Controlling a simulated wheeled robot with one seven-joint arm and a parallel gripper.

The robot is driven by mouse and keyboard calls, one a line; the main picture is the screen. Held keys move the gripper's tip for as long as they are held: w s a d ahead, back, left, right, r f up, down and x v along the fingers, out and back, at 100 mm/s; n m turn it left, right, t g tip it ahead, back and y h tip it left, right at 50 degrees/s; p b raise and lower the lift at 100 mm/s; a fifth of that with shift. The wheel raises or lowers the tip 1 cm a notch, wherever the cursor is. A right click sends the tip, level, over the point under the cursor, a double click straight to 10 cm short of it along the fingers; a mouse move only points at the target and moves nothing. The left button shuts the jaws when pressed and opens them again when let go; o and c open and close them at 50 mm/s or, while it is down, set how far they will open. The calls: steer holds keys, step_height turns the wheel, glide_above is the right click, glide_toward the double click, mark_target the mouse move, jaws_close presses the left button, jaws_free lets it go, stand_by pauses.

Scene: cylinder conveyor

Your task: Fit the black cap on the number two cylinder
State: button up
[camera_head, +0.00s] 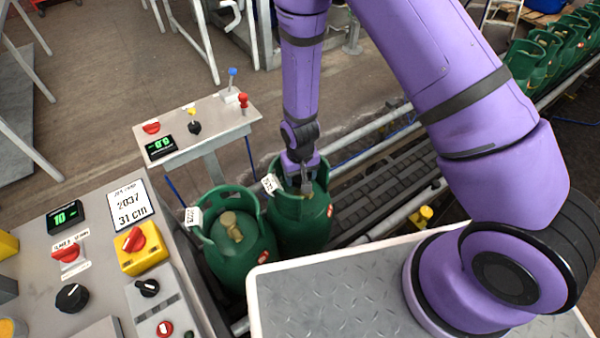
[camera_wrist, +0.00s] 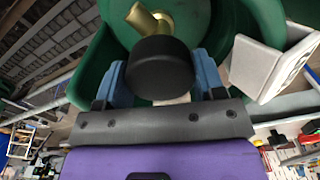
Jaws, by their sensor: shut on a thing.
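My gripper (camera_head: 306,188) points down inside the collar of the right-hand green cylinder (camera_head: 302,232). In the wrist view, its blue fingers (camera_wrist: 161,78) are shut on the round black cap (camera_wrist: 160,68), one on each side. The brass valve (camera_wrist: 143,18) of the cylinder shows just beyond the cap, and the cap partly overlaps it in the picture. I cannot tell whether they touch. A second green cylinder (camera_head: 232,262) stands upright to the left, with its brass valve bare. Both carry white tags, too small to read, so I cannot tell which is number two.
The cylinders stand on a conveyor (camera_head: 385,172) with rails. A grey control panel (camera_head: 100,255) is at the left, and a small control stand (camera_head: 205,122) is behind the cylinders. A white-edged plate (camera_head: 340,290) lies in front. More green cylinders (camera_head: 545,50) line up at the far right.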

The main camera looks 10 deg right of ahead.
steer(key=shift+f, duration=0.85)
steer(key=o, duration=1)
steer(key=shift+c, duration=0.2)
steer(key=shift+r, duration=0.1)
step_height(320, 180, up, 11)
steer(key=shift+f, duration=0.15)
